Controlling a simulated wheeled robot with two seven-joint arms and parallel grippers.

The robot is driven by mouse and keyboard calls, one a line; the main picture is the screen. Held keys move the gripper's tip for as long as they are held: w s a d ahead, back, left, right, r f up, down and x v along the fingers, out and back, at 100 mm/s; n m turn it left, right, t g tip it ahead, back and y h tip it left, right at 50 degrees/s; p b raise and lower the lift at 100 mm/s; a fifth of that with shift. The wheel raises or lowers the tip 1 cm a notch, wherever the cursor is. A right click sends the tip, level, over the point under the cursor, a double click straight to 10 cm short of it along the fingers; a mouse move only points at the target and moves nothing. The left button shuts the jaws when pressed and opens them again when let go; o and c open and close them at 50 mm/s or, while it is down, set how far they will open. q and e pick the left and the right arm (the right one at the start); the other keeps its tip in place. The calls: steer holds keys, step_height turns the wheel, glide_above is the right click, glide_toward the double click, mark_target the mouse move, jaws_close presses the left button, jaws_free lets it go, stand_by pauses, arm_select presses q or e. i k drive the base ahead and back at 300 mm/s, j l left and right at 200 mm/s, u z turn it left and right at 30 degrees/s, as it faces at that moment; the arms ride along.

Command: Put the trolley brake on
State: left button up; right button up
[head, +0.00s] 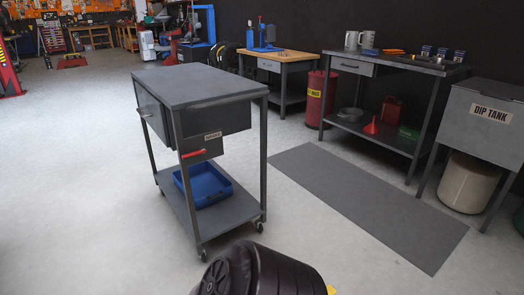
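The grey metal trolley (200,88) stands on casters left of the middle. It has a flat bare top, a drawer box under it and a lower shelf (236,207). A small red lever (194,153) sticks out on the near side, below a small label (213,136) too small to read. It lies about level. Front casters (259,226) show at the shelf corners; I cannot tell from them whether they are locked. Neither of my grippers is in view.
A blue tray (203,184) lies on the trolley's shelf. A dark ribbed rounded part (275,272) fills the bottom middle, near the trolley. A grey mat (365,200) lies to the right, before a workbench (400,62) and the dip tank (480,120). Floor at left is clear.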

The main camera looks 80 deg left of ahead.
mark_target(194, 154)
steer(key=j+u, duration=0.1)
steer(key=u, duration=2.4)
steer(key=i+j+u, duration=0.5)
steer(key=j, duration=0.15)
steer(key=k, duration=0.1)
